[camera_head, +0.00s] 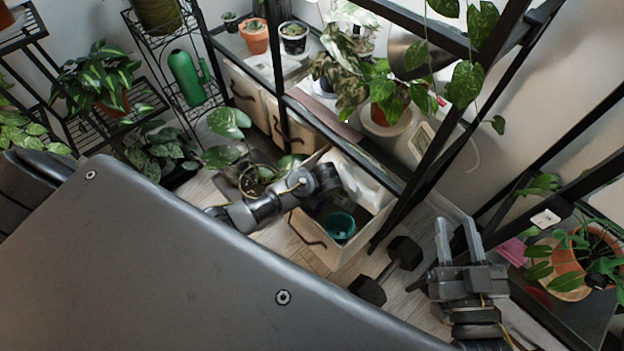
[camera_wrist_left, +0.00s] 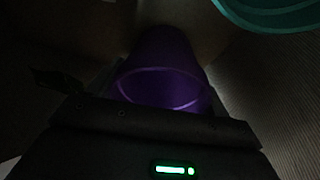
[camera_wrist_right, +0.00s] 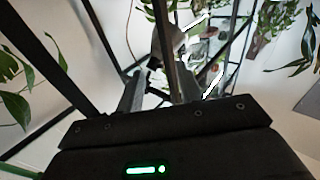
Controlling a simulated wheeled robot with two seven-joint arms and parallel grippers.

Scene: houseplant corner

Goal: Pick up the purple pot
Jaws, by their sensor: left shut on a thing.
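The purple pot (camera_wrist_left: 158,52) shows in the dark left wrist view, its rim towards the camera. My left gripper (camera_wrist_left: 162,90) is shut on it; its fingers are mostly hidden in shadow beside the pot. In the head view my left arm reaches to the cream bin (camera_head: 315,252), and its gripper and the purple pot are hidden there. My right gripper (camera_head: 457,228) is open and empty, raised at the right; its parted fingers also show in the right wrist view (camera_wrist_right: 157,90).
A teal pot (camera_head: 340,227) is in the bin, close to the left gripper. A black dumbbell (camera_head: 404,252) lies on the floor beside the bin. Black shelf frames (camera_head: 428,165) with plants stand around. A potted plant (camera_head: 568,268) is right of my right gripper.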

